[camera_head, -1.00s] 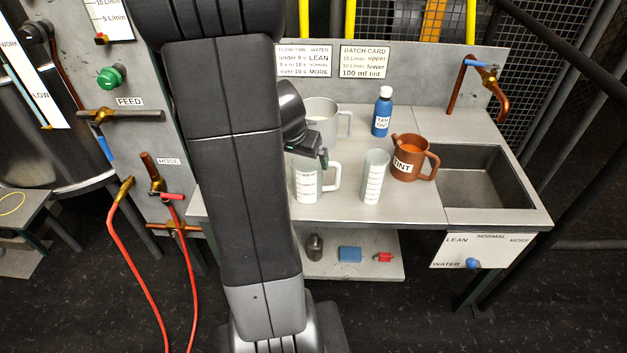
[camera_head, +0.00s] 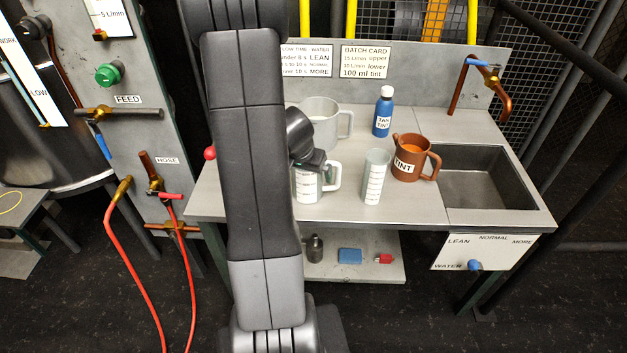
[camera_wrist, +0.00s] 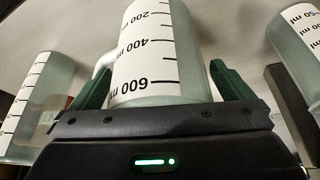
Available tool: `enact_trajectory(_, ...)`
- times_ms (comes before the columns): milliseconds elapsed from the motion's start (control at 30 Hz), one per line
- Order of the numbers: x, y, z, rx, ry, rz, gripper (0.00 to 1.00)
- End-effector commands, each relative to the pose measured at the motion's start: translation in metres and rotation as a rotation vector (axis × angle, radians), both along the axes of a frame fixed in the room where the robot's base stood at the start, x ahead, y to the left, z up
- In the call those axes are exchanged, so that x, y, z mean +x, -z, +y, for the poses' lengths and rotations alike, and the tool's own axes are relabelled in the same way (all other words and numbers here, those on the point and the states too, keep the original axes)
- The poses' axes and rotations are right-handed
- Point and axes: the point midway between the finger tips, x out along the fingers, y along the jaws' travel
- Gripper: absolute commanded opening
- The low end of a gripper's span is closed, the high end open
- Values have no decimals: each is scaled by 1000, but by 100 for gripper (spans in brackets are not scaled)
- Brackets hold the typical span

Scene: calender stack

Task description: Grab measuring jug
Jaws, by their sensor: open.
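The measuring jug (camera_head: 306,190), pale grey with a printed scale and a handle on its right, stands on the bench in the head view. My gripper (camera_head: 312,163) is at its upper part and hides some of it. In the wrist view the jug (camera_wrist: 152,45) shows its 200, 400 and 600 marks. It sits between the two green fingers of my gripper (camera_wrist: 162,82). The fingers are open, one on each side, and a gap shows at least on the right. Whether the left finger touches the jug or its handle is unclear.
A clear graduated beaker (camera_head: 375,178) stands close right of the jug. A brown TINT jug (camera_head: 408,160), a blue bottle (camera_head: 382,115) and a larger grey jug (camera_head: 322,122) stand behind. A sink (camera_head: 485,185) is at right. Another marked vessel (camera_wrist: 297,35) shows in the wrist view.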

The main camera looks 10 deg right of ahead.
Motion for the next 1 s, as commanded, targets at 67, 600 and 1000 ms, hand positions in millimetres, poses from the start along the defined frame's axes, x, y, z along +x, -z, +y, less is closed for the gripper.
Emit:
enact_trajectory(67,0,0,0,-1,0,-1,100)
enact_trajectory(600,0,-1,0,0,0,-1,51)
enact_trajectory(1000,1,-60,0,0,1,-6,51)
